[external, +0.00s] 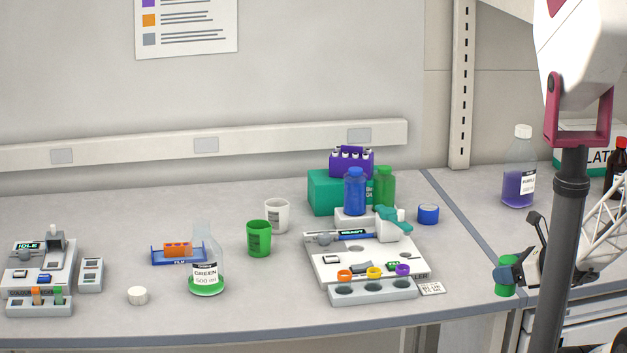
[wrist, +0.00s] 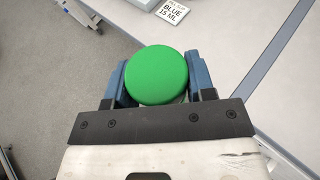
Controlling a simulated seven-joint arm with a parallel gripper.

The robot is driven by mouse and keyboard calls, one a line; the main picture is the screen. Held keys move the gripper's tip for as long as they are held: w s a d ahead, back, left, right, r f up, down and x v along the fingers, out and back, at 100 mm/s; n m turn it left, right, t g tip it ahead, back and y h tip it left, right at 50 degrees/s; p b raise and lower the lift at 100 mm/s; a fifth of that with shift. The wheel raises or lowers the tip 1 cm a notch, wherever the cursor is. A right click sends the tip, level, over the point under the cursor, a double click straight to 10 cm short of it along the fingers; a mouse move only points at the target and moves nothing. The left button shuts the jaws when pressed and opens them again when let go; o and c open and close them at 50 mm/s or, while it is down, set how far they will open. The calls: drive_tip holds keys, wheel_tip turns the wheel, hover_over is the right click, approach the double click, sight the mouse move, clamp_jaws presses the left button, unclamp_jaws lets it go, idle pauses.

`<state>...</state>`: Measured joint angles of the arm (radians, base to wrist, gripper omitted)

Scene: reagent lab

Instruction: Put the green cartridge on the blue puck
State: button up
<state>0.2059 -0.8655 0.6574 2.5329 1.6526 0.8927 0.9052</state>
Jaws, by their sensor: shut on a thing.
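The green cartridge (external: 506,290) is held in my gripper (external: 509,274) at the right of the external view. In the wrist view its round green top (wrist: 157,75) sits between the two blue fingers of my gripper (wrist: 158,80), which is shut on it. The blue puck (external: 428,214) is a short blue cylinder on the bench, to the right of the white dispenser device. My gripper and the cartridge are to the right of the puck and nearer the camera. The puck is not seen in the wrist view.
The white device (external: 325,262) with coloured rings stands left of my gripper, a small label card (external: 432,289) beside it. A purple bottle (external: 518,185) stands behind. A green cup (external: 259,240), white cup (external: 277,215) and green-liquid flask (external: 206,275) stand farther left.

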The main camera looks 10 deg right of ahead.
drive_tip(key=w+r+n+g, duration=0.1)
drive_tip(key=w, duration=1.6)
drive_tip(key=w+r+n+g+y, duration=0.1)
drive_tip(key=w+r, duration=0.1)
drive_tip(key=w, duration=1.5)
drive_tip(key=shift+w+r+y, duration=0.15)
drive_tip(key=shift+r+y, duration=0.15)
hover_over(428, 207)
drive_tip(key=shift+f, duration=0.75)
drive_tip(key=shift+f, duration=1.8)
